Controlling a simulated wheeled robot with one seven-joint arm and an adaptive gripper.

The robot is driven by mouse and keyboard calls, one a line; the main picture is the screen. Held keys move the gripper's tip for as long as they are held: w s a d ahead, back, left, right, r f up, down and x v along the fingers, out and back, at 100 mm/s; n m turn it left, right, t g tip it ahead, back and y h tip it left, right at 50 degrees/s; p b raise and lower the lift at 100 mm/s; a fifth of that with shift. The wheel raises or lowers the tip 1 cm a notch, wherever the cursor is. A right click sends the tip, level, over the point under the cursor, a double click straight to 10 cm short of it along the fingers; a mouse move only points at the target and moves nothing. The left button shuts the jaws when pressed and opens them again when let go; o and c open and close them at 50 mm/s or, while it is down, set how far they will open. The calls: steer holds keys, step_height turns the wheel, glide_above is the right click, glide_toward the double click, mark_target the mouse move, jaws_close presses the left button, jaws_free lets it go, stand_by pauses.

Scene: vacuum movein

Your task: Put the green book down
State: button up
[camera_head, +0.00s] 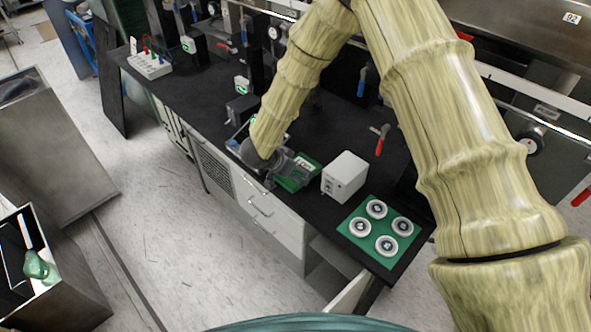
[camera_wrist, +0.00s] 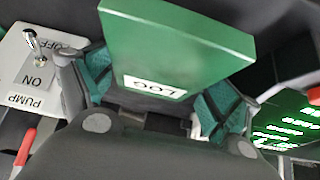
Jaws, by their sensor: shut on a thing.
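The green book (camera_wrist: 178,52) has a white label reading "LOG", upside down in the wrist view. My gripper (camera_wrist: 150,100) is shut on it, with a finger with a teal pad on each side of the book. In the head view the book (camera_head: 297,181) shows beside my gripper (camera_head: 280,163), low over the front part of the black bench (camera_head: 222,108). I cannot tell whether the book touches the bench top. My arm and gripper hide part of the book and the bench behind it.
A white box (camera_head: 345,176) stands just right of the book. A green plate with several round silver pieces (camera_head: 358,228) lies at the bench's right end. The pump switch panel (camera_wrist: 33,75) and a lit green display (camera_wrist: 292,125) are close to my gripper. A lower cabinet door (camera_head: 349,296) stands open.

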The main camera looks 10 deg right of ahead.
steer(key=shift+f, duration=0.55)
steer(key=shift+f, duration=0.1)
steer(key=o, duration=0.9)
steer(key=b+v, duration=0.3)
steer(key=v, duration=0.9)
steer(key=shift+w+b, duration=0.15)
steer(key=shift+b, duration=0.2)
